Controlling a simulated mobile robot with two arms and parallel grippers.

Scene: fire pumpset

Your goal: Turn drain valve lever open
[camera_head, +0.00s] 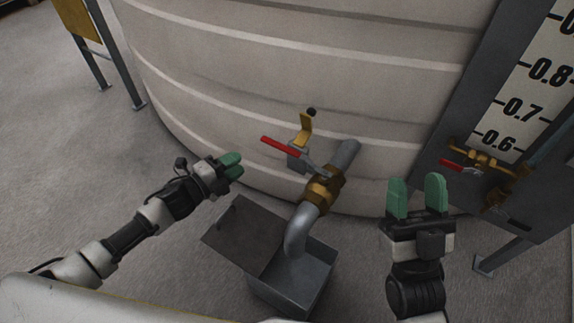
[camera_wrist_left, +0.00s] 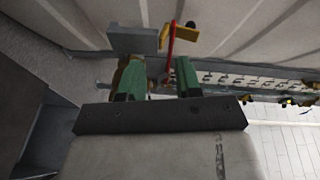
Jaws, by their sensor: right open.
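The drain valve (camera_head: 322,190) is a brass body on a grey pipe from the tank. Its red lever (camera_head: 280,147) points up and left, beside a yellow bracket (camera_head: 305,130) with a black knob and a grey block. My left gripper (camera_head: 237,166) is left of the lever, apart from it and empty. In the left wrist view its green fingers (camera_wrist_left: 160,78) are spread, with the red lever (camera_wrist_left: 171,45) beyond them. The grey block (camera_wrist_left: 133,40) and yellow bracket (camera_wrist_left: 180,34) flank the lever there. My right gripper (camera_head: 417,196) is open and empty, right of the valve.
The large ribbed tank (camera_head: 290,60) fills the back. A grey metal box (camera_head: 290,290) with a raised flap (camera_head: 243,235) stands under the pipe's bent outlet. A level scale (camera_head: 520,110) and a smaller red-handled brass valve (camera_head: 480,160) are at right.

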